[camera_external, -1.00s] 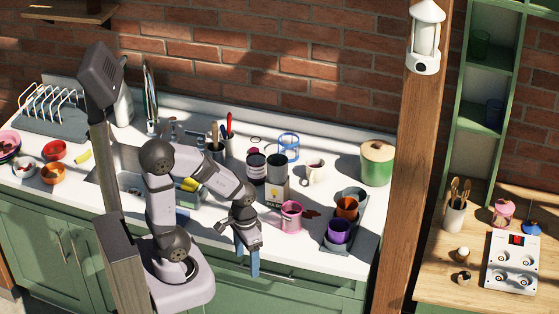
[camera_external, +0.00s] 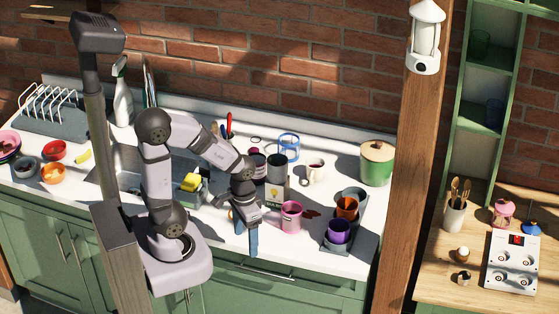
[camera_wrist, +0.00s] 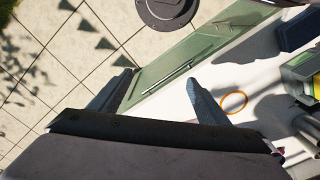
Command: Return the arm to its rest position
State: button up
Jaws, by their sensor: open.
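My gripper (camera_external: 246,236) hangs beside the front edge of the white counter (camera_external: 290,252), fingers pointing down. It is left of the pink mug (camera_external: 291,216) and apart from it. In the wrist view my gripper (camera_wrist: 158,77) has its two fingers spread wide with nothing between them. Beyond them lie the green cabinet front (camera_wrist: 160,72), its handle and the paved floor (camera_wrist: 60,60). My arm is bent, with its elbow raised above the counter.
Right of my gripper stand a dark tray (camera_external: 347,248) with a purple cup (camera_external: 338,231) and an orange cup (camera_external: 347,206). A yellow sponge (camera_external: 191,182) sits behind my forearm. A spray bottle (camera_external: 123,95) and dish rack (camera_external: 50,105) stand at the back left. Open floor lies before the cabinets.

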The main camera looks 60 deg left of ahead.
notch_tip(320, 180, up, 9)
jog(key=p, duration=0.6)
jog(key=shift+p, duration=0.4)
